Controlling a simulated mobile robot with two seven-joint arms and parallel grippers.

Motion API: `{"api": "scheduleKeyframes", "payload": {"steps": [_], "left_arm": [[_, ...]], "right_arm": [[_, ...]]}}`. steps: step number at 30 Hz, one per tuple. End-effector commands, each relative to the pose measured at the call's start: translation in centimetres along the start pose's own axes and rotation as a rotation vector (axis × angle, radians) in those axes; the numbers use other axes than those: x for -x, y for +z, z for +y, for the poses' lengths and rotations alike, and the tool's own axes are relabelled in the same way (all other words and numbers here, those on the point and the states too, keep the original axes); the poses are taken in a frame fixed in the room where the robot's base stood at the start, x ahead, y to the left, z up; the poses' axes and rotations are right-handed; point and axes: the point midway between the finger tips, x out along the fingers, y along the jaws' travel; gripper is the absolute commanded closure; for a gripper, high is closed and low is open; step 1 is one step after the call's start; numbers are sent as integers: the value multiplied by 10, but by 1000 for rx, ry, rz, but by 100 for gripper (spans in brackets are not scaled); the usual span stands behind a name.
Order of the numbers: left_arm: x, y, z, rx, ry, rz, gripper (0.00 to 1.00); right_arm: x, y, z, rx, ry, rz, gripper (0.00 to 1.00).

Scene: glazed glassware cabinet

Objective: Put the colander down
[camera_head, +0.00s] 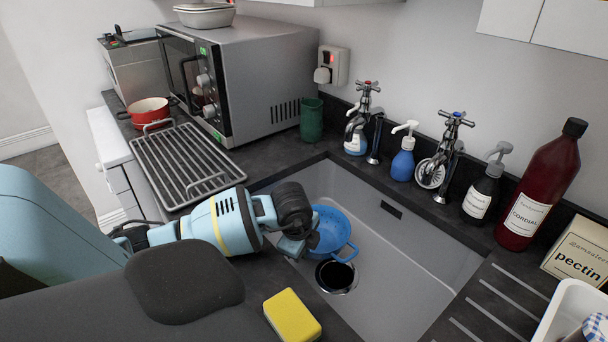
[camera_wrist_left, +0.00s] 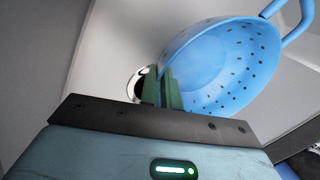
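The blue colander (camera_head: 339,224) is in the sink (camera_head: 392,275), near its left wall and just behind the drain hole (camera_head: 336,276). Whether it touches the sink floor, I cannot tell. My left gripper (camera_head: 307,240) reaches over the sink's left edge to the colander's near-left rim. In the left wrist view, the two green fingers (camera_wrist_left: 162,88) are close together with the rim of the colander (camera_wrist_left: 225,65) between them. The colander looks tilted there, with its holes and a handle showing. My right gripper is not in view.
A yellow sponge (camera_head: 292,316) lies on the counter left of the sink. A wire rack (camera_head: 185,163), a red pot (camera_head: 149,110) and a microwave (camera_head: 240,75) are behind. Taps, soap bottles and a cordial bottle (camera_head: 540,190) line the back edge. The sink's right part is clear.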

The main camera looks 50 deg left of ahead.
Motion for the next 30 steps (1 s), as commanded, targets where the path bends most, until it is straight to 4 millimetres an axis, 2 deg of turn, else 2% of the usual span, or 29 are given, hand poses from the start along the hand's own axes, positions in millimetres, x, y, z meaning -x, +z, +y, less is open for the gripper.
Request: {"api": "scheduleKeyframes", "payload": {"steps": [8,14,23,26,30], "left_arm": [[-5,0,1,1,-2,1,100],[-6,0,2,1,3,1,74],[-5,0,3,1,4,1,74],[2,0,0,1,2,1,74],[22,0,-2,1,-2,1,74]], "right_arm": [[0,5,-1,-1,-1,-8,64],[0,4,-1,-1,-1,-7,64],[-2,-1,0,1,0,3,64],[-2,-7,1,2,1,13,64],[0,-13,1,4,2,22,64]]}}
